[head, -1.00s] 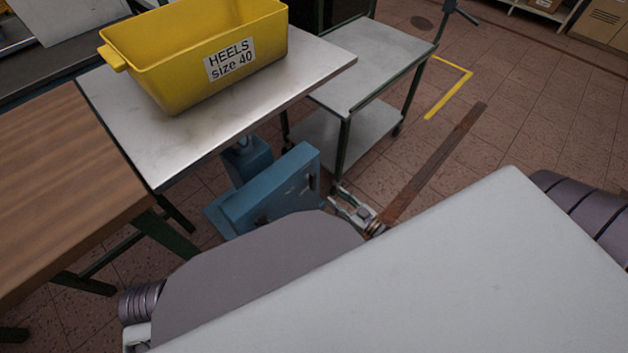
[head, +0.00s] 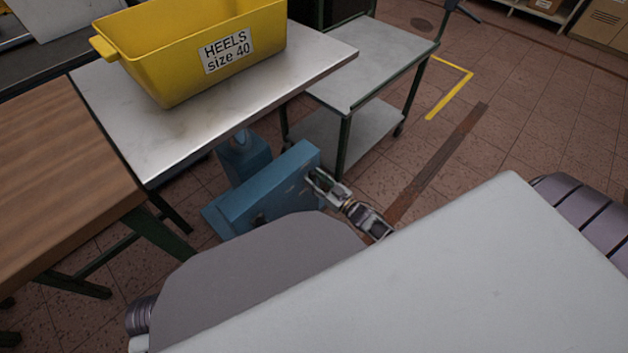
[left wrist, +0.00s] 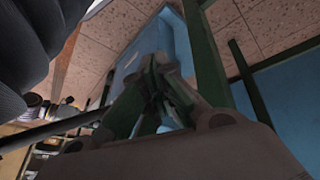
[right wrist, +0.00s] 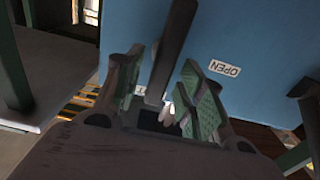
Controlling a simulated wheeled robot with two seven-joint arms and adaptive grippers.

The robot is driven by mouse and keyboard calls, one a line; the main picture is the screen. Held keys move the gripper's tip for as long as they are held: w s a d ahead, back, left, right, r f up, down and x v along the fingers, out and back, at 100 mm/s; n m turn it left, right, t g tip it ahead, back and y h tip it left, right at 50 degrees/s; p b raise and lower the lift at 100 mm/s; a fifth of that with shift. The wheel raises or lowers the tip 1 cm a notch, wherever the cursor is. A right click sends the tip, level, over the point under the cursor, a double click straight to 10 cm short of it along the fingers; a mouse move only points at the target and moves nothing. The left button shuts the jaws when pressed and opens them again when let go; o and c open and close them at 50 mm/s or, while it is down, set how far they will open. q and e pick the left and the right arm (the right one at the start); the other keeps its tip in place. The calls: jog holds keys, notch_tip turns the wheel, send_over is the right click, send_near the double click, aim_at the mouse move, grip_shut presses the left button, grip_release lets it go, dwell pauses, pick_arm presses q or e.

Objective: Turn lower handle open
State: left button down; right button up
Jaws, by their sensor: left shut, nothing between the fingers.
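A blue cabinet-like box (head: 265,190) stands low beside the metal table in the head view. In the right wrist view its blue face (right wrist: 255,30) carries an "OPEN" label (right wrist: 224,68), upside down. A dark bar-like handle (right wrist: 172,45) stands out from that face; I cannot tell for sure that it is the lower one. My right gripper (right wrist: 165,90) is open, with its green-padded fingers on either side of the bar and no clear grip on it. It also shows at the box's right end (head: 322,184). My left gripper (left wrist: 160,90) is shut and empty.
A yellow bin (head: 190,50) marked "HEELS size 40" stands on the metal table (head: 130,120) above the box. A grey cart (head: 370,60) stands behind to the right, close to my right gripper. A wooden bench (head: 60,170) is at left. Open floor lies right.

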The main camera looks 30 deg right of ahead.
jog(key=shift+w+a, duration=0.15)
jog(key=shift+w, duration=0.3)
pick_arm(q)
jog(key=shift+s+f, duration=0.25)
jog(key=shift+f, duration=0.3)
pick_arm(e)
jog(key=c, duration=0.7)
pick_arm(q)
jog(key=shift+w+d+r, duration=0.1)
jog(key=shift+w+r, duration=0.4)
jog(key=shift+r, duration=0.05)
pick_arm(e)
grip_shut()
